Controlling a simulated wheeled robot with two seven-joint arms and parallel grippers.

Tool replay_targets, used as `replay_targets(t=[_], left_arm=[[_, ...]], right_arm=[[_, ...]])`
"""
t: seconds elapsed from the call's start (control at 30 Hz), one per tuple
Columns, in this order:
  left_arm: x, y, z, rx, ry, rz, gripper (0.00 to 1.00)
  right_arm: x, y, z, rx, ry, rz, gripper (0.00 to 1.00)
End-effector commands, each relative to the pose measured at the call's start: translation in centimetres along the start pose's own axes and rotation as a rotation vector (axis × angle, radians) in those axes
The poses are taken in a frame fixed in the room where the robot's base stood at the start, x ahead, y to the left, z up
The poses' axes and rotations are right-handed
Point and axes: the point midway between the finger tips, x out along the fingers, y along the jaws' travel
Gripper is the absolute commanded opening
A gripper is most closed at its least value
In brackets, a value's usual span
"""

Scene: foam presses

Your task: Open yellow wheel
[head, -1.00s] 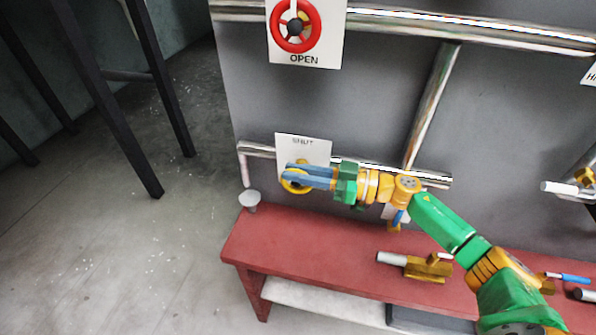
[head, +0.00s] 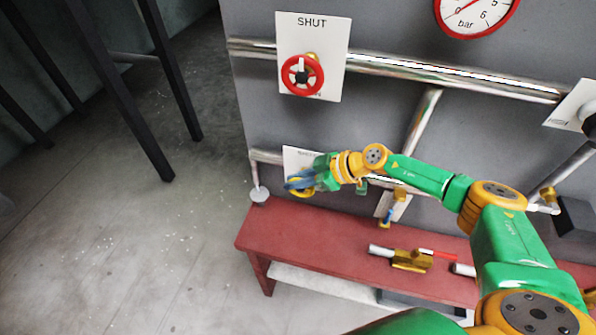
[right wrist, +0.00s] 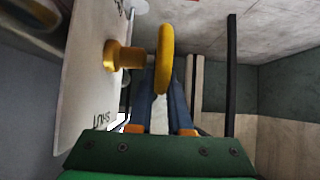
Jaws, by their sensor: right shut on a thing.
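The yellow wheel (head: 302,193) is mounted low on the grey panel, in front of a white plate (head: 292,158) with partly hidden lettering. My right gripper (head: 297,183) is at the wheel and covers part of it. In the right wrist view the wheel (right wrist: 165,52) shows edge-on, with its rim between my blue fingers (right wrist: 166,95). The gripper is shut on the rim. The brass stem (right wrist: 128,56) and the plate marked SHUT (right wrist: 85,90) are to the left there. My left gripper is not in view.
A red wheel (head: 302,76) on a plate marked SHUT is above. Steel pipes (head: 400,67) cross the panel. A red bench (head: 330,238) below carries a brass valve (head: 411,260) and other parts. A gauge (head: 475,12) is at top right. Floor at left is open beside dark legs.

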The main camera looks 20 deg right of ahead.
Motion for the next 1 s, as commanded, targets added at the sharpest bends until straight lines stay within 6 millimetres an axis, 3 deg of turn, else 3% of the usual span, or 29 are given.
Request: replay_targets(t=[0.53, 1.0], left_arm=[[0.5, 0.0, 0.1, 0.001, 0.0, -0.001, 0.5], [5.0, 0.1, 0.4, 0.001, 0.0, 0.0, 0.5]], right_arm=[[1.6, 0.1, 0.0, -0.003, -0.513, 0.003, 0.0], [2.6, 0.0, 0.9, 0.002, -0.837, 0.002, 0.0]])
